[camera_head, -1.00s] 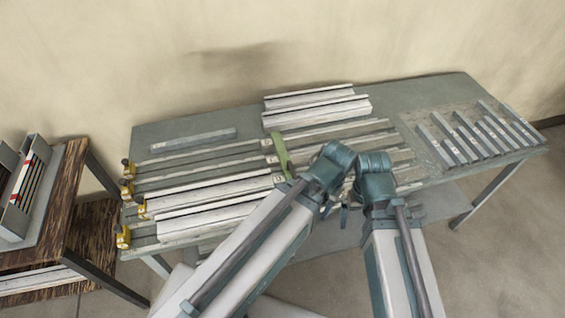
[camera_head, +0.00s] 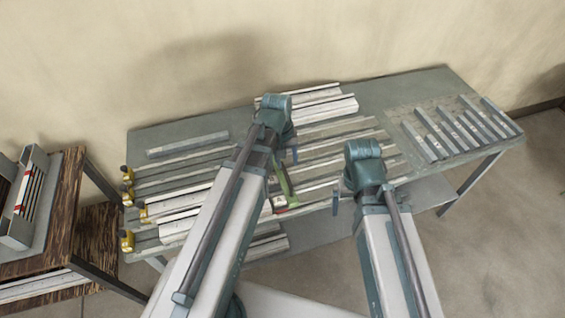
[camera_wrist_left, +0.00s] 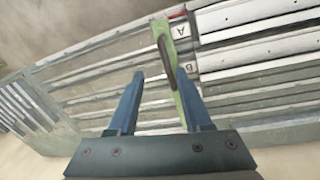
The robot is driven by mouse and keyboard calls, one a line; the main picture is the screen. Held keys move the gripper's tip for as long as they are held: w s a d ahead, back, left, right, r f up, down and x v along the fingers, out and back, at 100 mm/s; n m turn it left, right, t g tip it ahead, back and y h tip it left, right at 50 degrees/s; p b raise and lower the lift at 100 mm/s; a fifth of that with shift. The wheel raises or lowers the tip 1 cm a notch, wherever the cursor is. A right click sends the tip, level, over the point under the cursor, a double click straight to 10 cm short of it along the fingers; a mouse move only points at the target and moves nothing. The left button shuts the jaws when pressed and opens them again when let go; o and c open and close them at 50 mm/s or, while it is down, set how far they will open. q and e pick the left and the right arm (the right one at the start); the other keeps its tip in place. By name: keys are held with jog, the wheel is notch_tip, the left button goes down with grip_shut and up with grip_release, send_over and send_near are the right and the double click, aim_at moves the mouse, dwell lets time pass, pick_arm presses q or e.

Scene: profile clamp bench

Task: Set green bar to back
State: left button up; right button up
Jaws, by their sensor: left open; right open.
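The green bar (camera_head: 283,188) lies across the rails near the middle of the bench, its near part showing beside my left arm. In the left wrist view the green bar (camera_wrist_left: 190,103) runs lengthwise, with a dark handle (camera_wrist_left: 165,50) on it and a red mark near its top end. My left gripper (camera_wrist_left: 160,74) is open and empty. Its right finger overlaps the bar in that view; I cannot tell whether they touch. In the head view my left gripper (camera_head: 284,157) is partly hidden by its arm. My right gripper (camera_head: 336,201) is right of the bar, open, mostly hidden.
Long pale rails with yellow clamps (camera_head: 127,240) at their left ends cover the bench (camera_head: 395,88). Short grey bars (camera_head: 465,127) lie on a panel at right. A wooden shelf (camera_head: 62,205) stands at left.

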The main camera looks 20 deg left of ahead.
aim_at(285, 173)
pick_arm(q)
jog(key=w+a+r+n+p, duration=0.1)
jog(key=w+a+r+n, duration=0.1)
jog(key=w+a, duration=0.15)
jog(key=shift+t+h, duration=0.3)
jog(key=f+b, duration=0.4)
jog(key=d+f+b, duration=0.1)
jog(key=f+b, duration=0.8)
jog(key=shift+w+d+f+b, duration=0.25)
jog(key=shift+w+d+b, duration=0.05)
jog(key=shift+b, duration=0.05)
pick_arm(e)
notch_tip(285, 173, down, 12)
jog(key=shift+r, duration=0.15)
pick_arm(q)
jog(key=shift+r, duration=0.1)
jog(key=shift+c, duration=0.2)
pick_arm(e)
jog(key=shift+s, duration=0.1)
pick_arm(q)
grip_shut()
